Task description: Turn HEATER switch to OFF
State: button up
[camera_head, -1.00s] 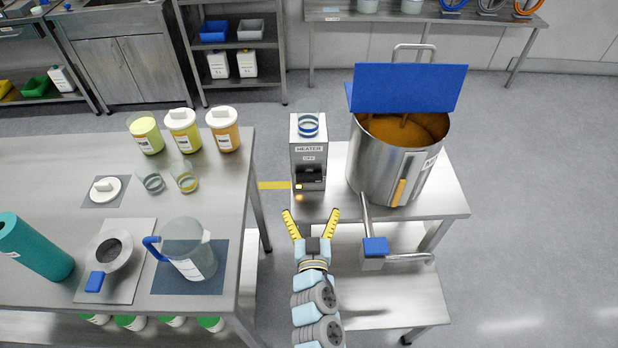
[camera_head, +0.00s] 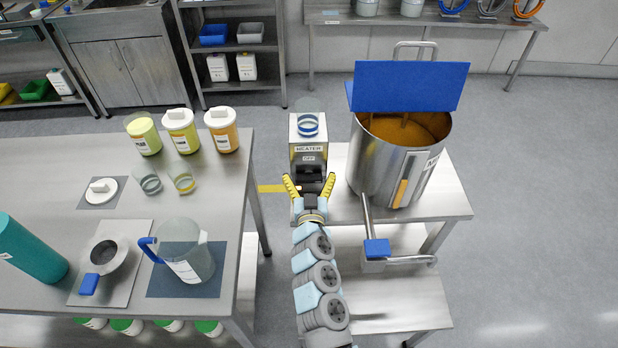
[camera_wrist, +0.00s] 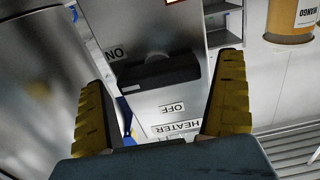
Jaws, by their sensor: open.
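The heater box (camera_head: 298,137) stands at the left of the wheeled stand, with HEATER and OFF labels above a dark switch (camera_head: 310,170). My gripper (camera_head: 309,178) is open in front of the box. In the wrist view its yellow fingers (camera_wrist: 160,70) stand either side of the bar, with space between finger and bar; contact is not visible. The lower box front is hidden behind my gripper in the head view.
A steel pot (camera_head: 382,165) with a blue lid and orange contents stands right of the box, with a blue-handled valve (camera_head: 376,249) below. The left table (camera_head: 225,205) holds jars and a pitcher.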

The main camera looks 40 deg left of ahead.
jog(key=shift+w+a, duration=0.1)
jog(key=c, duration=1.1)
jog(key=n+p, duration=0.1)
jog(key=n, duration=0.2)
jog(key=shift+a+n, duration=0.15)
jog(key=shift+n, duration=0.25)
jog(key=n, duration=0.4)
jog(key=shift+a+n, duration=0.1)
jog(key=shift+n, duration=0.3)
jog(key=n, duration=0.4)
jog(key=shift+s+f+n, duration=0.1)
jog(key=shift+s+n, duration=0.15)
jog(key=shift+n, duration=0.05)
jog(key=n, duration=0.4)
jog(key=shift+f+n, duration=0.15)
jog(key=shift+n, duration=0.15)
